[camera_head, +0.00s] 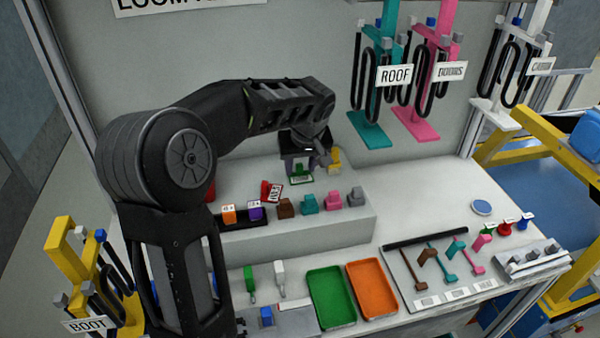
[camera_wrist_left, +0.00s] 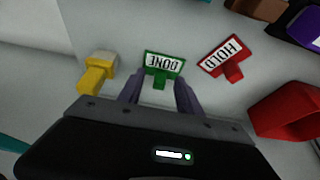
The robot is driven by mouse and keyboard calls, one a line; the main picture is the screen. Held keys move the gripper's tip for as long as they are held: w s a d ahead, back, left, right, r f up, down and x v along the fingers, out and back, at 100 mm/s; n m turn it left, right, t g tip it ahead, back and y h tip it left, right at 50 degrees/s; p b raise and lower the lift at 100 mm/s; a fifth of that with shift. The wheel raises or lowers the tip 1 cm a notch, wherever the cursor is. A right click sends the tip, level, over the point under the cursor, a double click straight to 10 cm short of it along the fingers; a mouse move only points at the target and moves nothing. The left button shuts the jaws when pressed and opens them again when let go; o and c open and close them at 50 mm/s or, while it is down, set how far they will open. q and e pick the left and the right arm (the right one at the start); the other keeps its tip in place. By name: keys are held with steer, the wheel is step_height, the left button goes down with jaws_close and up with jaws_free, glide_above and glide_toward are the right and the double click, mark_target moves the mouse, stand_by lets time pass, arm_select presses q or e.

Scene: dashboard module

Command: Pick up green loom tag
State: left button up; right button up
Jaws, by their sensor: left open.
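The green tag (camera_head: 301,180), with a white label reading DONE, lies on the raised grey shelf below my left gripper (camera_head: 300,163). In the left wrist view the green tag (camera_wrist_left: 164,65) appears upside down, just past the fingertips, with its short green stem pointing back between them. My left gripper (camera_wrist_left: 160,92) is open, with one finger on either side of that stem. I cannot tell whether the fingers touch the tag. My right gripper is not in view.
A red HOLD tag (camera_wrist_left: 222,57) lies close to the right of the green tag in the left wrist view. A yellow piece (camera_wrist_left: 97,72) stands to its left, and a red bin (camera_wrist_left: 287,112) is at the right. Coloured blocks (camera_head: 310,204) line the shelf front.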

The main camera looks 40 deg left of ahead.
arm_select(q)
steer(key=shift+c, duration=0.2)
stand_by(0.3)
jaws_close()
stand_by(0.4)
